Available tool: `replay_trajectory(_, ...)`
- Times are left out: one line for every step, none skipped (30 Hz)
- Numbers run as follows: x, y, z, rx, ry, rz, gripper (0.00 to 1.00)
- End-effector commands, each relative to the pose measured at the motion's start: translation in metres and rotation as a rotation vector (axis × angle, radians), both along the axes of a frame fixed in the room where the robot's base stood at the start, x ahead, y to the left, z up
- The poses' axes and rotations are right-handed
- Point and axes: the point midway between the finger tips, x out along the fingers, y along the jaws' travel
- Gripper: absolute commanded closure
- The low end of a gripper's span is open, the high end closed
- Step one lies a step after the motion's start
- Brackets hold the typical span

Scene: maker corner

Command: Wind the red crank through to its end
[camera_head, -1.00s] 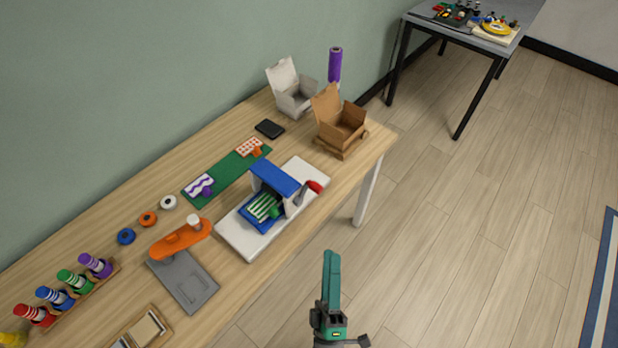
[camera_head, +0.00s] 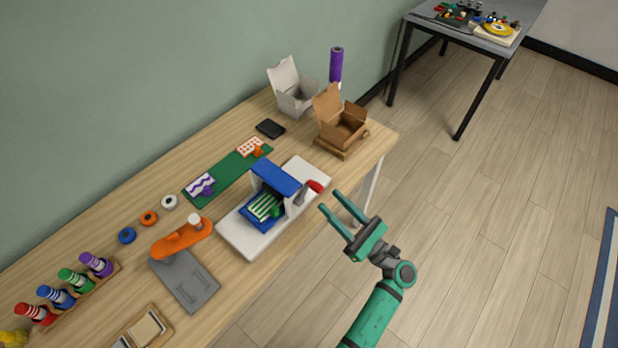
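The red crank (camera_head: 314,187) is a red knob on a grey arm at the right side of a small press (camera_head: 275,178). The press has a blue top and stands on a white base board (camera_head: 243,236). A blue tray with a green-and-white striped piece (camera_head: 264,207) sits under or in front of its top. My gripper (camera_head: 329,199) is green and open, with two parallel fingers apart and nothing between them. It is off the table's front edge, to the right of the crank and a little below it in the picture, not seen touching it.
An open cardboard box (camera_head: 343,128) and an open white box (camera_head: 296,98) stand behind the press, near a purple roll (camera_head: 336,64).

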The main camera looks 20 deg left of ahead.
Motion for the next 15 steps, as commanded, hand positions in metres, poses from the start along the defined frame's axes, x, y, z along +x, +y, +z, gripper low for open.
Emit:
replay_trajectory(0.001,0.006,0.002,0.000,-0.001,0.003,0.62)
replay_trajectory(0.003,0.009,0.004,0.000,-0.001,0.002,0.62)
replay_trajectory(0.004,0.015,0.006,0.000,-0.001,0.004,0.62)
replay_trajectory(0.006,0.019,0.008,0.001,-0.001,0.004,0.62)
replay_trajectory(0.008,0.023,0.010,0.001,-0.001,0.003,0.62)
replay_trajectory(0.010,0.030,0.013,0.001,-0.001,0.003,0.62)
replay_trajectory(0.012,0.034,0.015,0.001,-0.001,0.003,0.62)
replay_trajectory(0.014,0.039,0.017,0.001,-0.001,0.003,0.62)
replay_trajectory(0.016,0.045,0.020,0.001,0.000,0.002,0.62)
replay_trajectory(0.018,0.050,0.022,0.001,-0.001,0.003,0.62)
replay_trajectory(0.020,0.054,0.024,0.002,-0.001,0.003,0.62)
replay_trajectory(0.022,0.060,0.027,0.002,-0.001,0.003,0.62)
replay_trajectory(0.024,0.063,0.029,0.002,-0.001,0.002,0.62)
replay_trajectory(0.025,0.067,0.030,0.002,0.000,0.001,0.62)
replay_trajectory(0.027,0.071,0.032,0.002,-0.001,0.002,0.62)
